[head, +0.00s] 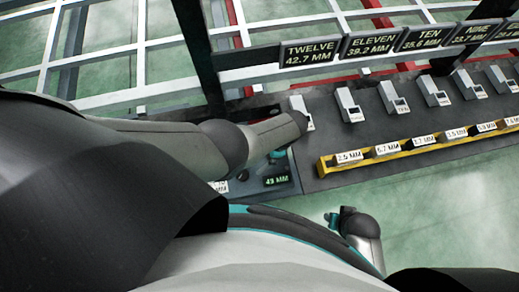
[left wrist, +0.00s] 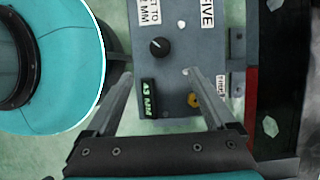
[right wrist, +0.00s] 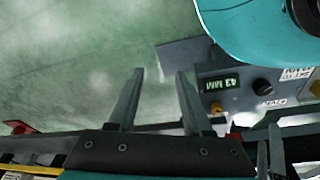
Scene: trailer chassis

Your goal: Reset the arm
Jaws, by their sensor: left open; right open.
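My left gripper (left wrist: 159,73) is open and empty in the left wrist view. Its fingers are over a grey control panel (left wrist: 173,80) with a black knob (left wrist: 159,47), a green "43 MM" display (left wrist: 149,98) and a yellow button (left wrist: 194,100). I cannot tell whether a finger touches the panel. My right gripper (right wrist: 159,72) is open and empty in the right wrist view, with green floor beyond its fingertips. The panel's display (right wrist: 222,83) and knob (right wrist: 262,86) show to its right. In the head view my left arm reaches over the panel (head: 284,188); the fingers cannot be made out.
A dark bench (head: 365,135) carries a row of grey labelled blocks (head: 348,105) and a yellow rail (head: 328,172) with size tags. Hanging signs (head: 311,53) and a white frame (head: 120,50) stand behind. The green floor (head: 450,210) in front is open.

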